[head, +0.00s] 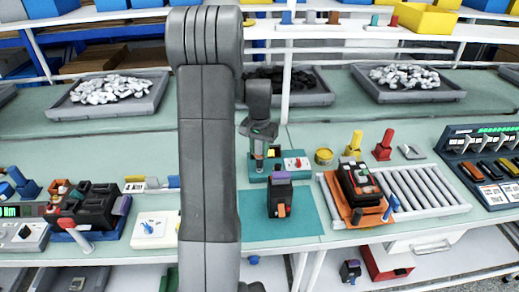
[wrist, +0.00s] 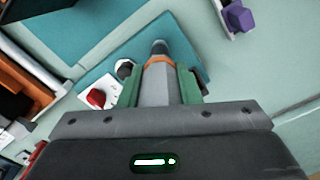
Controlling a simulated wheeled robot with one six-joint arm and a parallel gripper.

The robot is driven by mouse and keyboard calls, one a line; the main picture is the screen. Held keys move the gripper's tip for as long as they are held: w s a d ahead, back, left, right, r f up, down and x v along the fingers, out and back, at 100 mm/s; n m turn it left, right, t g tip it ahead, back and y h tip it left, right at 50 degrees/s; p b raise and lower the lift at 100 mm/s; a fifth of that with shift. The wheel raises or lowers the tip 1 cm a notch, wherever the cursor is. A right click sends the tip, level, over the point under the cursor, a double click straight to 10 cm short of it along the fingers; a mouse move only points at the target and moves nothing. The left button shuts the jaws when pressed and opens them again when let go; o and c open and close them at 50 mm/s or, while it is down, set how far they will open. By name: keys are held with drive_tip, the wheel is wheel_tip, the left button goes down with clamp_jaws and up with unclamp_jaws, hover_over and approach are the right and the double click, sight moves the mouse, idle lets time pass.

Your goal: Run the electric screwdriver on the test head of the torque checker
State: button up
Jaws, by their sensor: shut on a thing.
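My gripper (head: 259,131) is above the bench, pointing down. It is shut on the electric screwdriver (head: 259,151), a grey cylinder with an orange band. In the wrist view the screwdriver (wrist: 158,70) sits between the green fingers of my gripper (wrist: 158,88), its dark end pointing away from the camera. The torque checker (head: 284,157) seems to be the teal unit with a white panel and red knob, just right of the screwdriver. In the wrist view its red knob (wrist: 96,98) is left of the screwdriver. I cannot tell whether the bit touches the test head.
A black device with a purple top (head: 280,199) stands on a teal mat (head: 310,208) in front. An orange tray (head: 333,196) and roller conveyor (head: 425,190) lie to the right. Yellow (head: 355,142) and red (head: 384,146) upright tools stand behind them.

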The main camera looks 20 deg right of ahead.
drive_tip(key=shift+f+b, duration=0.35)
drive_tip(key=shift+f, duration=0.3)
idle(1.4)
drive_tip(key=shift+r+p, duration=2.05)
drive_tip(key=shift+r, duration=1.05)
